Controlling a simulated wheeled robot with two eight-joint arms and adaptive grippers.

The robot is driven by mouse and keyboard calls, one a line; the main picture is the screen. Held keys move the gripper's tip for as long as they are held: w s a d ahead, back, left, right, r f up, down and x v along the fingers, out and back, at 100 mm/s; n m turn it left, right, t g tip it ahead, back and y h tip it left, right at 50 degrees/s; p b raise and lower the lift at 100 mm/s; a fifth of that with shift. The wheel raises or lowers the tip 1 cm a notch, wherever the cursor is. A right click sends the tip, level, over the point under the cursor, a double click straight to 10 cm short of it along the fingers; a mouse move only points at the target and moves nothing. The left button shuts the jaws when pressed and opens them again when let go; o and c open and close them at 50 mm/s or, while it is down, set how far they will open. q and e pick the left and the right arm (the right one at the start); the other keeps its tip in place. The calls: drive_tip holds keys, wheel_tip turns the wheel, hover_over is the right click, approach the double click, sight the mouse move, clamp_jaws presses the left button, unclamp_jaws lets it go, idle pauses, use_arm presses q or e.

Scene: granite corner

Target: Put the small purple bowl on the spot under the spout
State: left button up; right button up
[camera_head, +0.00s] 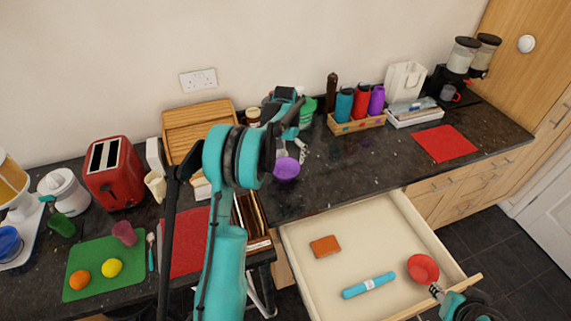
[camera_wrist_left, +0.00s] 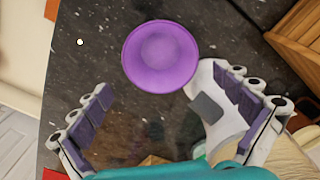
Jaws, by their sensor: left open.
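The small purple bowl (camera_head: 286,169) stands upright on the dark granite counter near its front edge. It also shows in the left wrist view (camera_wrist_left: 160,55), empty, just beyond the fingers. My left gripper (camera_head: 291,147) is open behind and above the bowl, with nothing between its fingers. My right gripper (camera_head: 440,292) is at the lower right, by a red bowl (camera_head: 423,268) over the open drawer; I cannot tell if it holds it. A dispenser with amber contents (camera_head: 10,185) is cut off at the left. Twin dispensers (camera_head: 462,55) stand back right. The spot under a spout is not clear to see.
The open drawer (camera_head: 385,225) holds an orange block and a blue tube. A rack of bottles (camera_head: 357,123) stands behind the bowl. A red toaster (camera_head: 113,174) and green board (camera_head: 105,268) are at left. The counter right of the bowl is clear up to a red mat (camera_head: 444,143).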

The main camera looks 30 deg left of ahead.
use_arm(q)
drive_tip(key=s+d+r+t, duration=0.3)
drive_tip(key=s+d+r, duration=1)
drive_tip(key=r, duration=0.3)
drive_tip(key=s+d+f+t, duration=0.2)
drive_tip(key=s+d, duration=0.2)
drive_tip(key=s, duration=0.4)
drive_tip(key=s+d+f+t, duration=0.2)
drive_tip(key=s+d, duration=0.2)
drive_tip(key=s, duration=0.3)
drive_tip(key=shift+s+d+m, duration=0.25)
drive_tip(key=shift+s+m, duration=0.1)
drive_tip(key=shift+m, duration=0.05)
drive_tip(key=shift+f, duration=0.1)
